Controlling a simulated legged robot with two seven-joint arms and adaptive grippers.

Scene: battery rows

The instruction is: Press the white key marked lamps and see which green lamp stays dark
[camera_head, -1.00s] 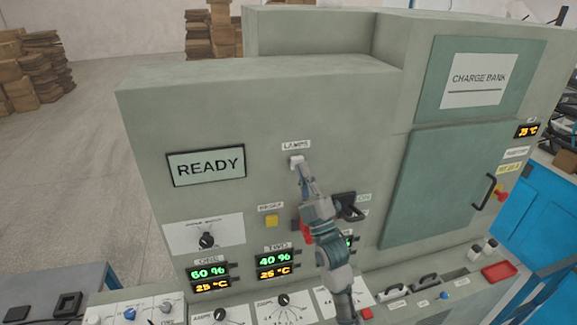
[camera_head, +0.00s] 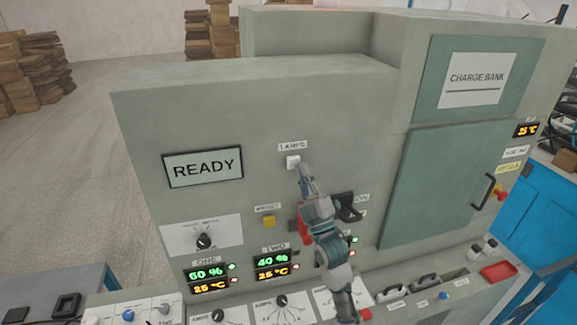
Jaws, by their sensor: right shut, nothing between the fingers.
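The white key (camera_head: 293,162) sits on the grey-green panel under the LAMPS label (camera_head: 292,146). My right gripper (camera_head: 301,168) is shut and empty, its tip at the key's lower right edge; whether it touches is hard to tell. Beside display ONE (camera_head: 207,273) a green lamp (camera_head: 232,266) and a red lamp (camera_head: 233,279) glow. Beside display TWO (camera_head: 272,261) a red lamp (camera_head: 296,267) glows, while the upper lamp looks dark. Right of my arm a green lamp (camera_head: 354,239) and a red one glow; that display is mostly hidden. My left gripper is out of view.
A READY screen (camera_head: 203,166) is left of the key. A yellow button (camera_head: 268,222) and a black handle (camera_head: 347,208) lie near my arm. A sloped desk with dials (camera_head: 281,300) runs below. A closed door (camera_head: 440,185) is at right.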

